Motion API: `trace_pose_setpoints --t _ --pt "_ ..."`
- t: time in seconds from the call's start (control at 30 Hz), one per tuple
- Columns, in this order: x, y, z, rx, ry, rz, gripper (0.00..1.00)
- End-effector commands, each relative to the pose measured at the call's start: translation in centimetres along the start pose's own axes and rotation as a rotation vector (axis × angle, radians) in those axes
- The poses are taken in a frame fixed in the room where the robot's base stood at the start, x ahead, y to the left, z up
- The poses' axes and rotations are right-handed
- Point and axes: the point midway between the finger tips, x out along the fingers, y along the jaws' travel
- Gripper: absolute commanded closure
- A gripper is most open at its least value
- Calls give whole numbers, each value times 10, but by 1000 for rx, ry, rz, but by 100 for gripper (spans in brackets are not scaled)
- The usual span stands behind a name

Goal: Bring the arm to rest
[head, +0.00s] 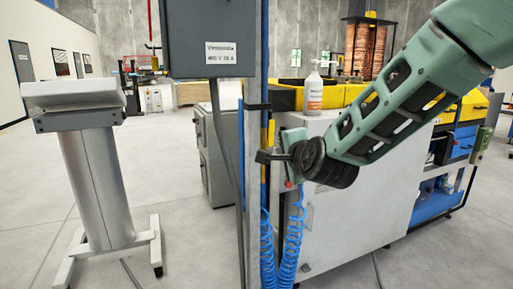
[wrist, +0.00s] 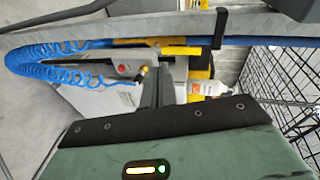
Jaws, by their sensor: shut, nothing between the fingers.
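My green arm reaches in from the upper right of the head view and bends at a dark round wrist joint. My gripper (head: 264,157) points left, close to the grey post (head: 253,60) in the picture; I cannot tell whether it touches it. In the wrist view the dark fingers of my gripper (wrist: 158,76) stand together above the green hand. They are shut with nothing held.
A blue coiled hose (head: 290,245) hangs by the post, below my gripper. A grey box (head: 212,45) is mounted on the post. A white spray bottle (head: 314,92) stands on the yellow-edged machine behind. A grey pedestal (head: 95,180) stands left, with open floor around it.

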Motion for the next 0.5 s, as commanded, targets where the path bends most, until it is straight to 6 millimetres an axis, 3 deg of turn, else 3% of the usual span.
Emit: trace_pose_setpoints --t 0.03,0.1,0.23,0.37,0.5 --pt "-22 -5 21 -109 -90 68 100" --pt "-56 8 50 -294 -233 174 100" --pt "-131 38 88 -660 -519 337 100" --pt "-216 70 97 -1022 -816 466 100" --pt "-294 96 83 -1332 -1093 562 100"
